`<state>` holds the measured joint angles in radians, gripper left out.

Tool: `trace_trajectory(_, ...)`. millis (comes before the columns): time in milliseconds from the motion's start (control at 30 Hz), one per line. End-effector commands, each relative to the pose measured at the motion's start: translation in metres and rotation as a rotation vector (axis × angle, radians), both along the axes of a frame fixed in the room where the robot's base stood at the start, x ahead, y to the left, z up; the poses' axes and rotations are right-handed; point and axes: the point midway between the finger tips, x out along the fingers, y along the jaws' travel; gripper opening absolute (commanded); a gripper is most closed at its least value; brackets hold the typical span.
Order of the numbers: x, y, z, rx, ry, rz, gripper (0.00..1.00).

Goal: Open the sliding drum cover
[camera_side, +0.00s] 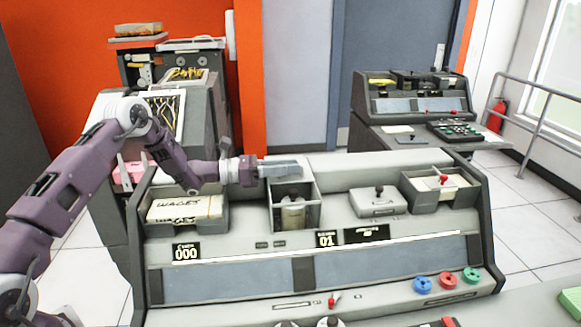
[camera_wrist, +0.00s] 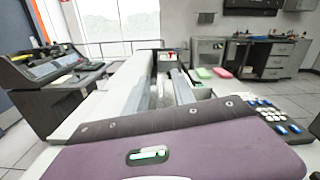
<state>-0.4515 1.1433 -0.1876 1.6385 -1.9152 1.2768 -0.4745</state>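A box-shaped drum bay (camera_side: 316,205) stands in the middle of the grey console, with a pale cylindrical drum (camera_side: 293,213) visible inside. I cannot tell for certain which part is the sliding cover or how far it stands open. My gripper (camera_side: 285,169) reaches in from the left and lies level at the bay's upper back edge. Its grey fingers are seen side-on, so I cannot tell their gap or whether they touch the bay.
A grey lidded block (camera_side: 378,203) and a card tray with a red knob (camera_side: 440,190) are on the right. A second machine (camera_side: 412,97) stands behind.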

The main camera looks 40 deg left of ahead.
Motion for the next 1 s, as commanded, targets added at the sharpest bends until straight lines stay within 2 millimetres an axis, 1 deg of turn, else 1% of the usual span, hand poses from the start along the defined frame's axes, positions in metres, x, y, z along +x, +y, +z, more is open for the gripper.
trace_trajectory(167, -0.031, 0.033, 0.0, -0.001, 0.001, 0.005, 0.31)
trace_trajectory(200, -0.032, 0.032, 0.012, 0.001, -0.005, 0.0, 0.31)
trace_trajectory(300, -0.031, 0.031, 0.039, 0.001, -0.005, 0.0, 0.31)
trace_trajectory(433, -0.031, 0.031, 0.061, 0.002, -0.003, 0.001, 0.31)
trace_trajectory(567, -0.031, 0.031, 0.07, -0.001, -0.001, 0.0, 0.31)
trace_trajectory(767, -0.031, 0.03, 0.071, -0.001, 0.001, 0.0, 0.31)
trace_trajectory(833, -0.032, 0.03, 0.07, -0.013, 0.01, 0.001, 0.21)
trace_trajectory(867, -0.035, 0.029, 0.068, -0.045, 0.039, 0.006, 0.15)
trace_trajectory(933, -0.051, 0.026, 0.058, -0.229, 0.2, 0.033, 0.01)
trace_trajectory(967, -0.062, 0.025, 0.053, -0.348, 0.301, 0.052, 0.0)
trace_trajectory(1000, -0.077, 0.024, 0.046, -0.516, 0.444, 0.083, 0.0)
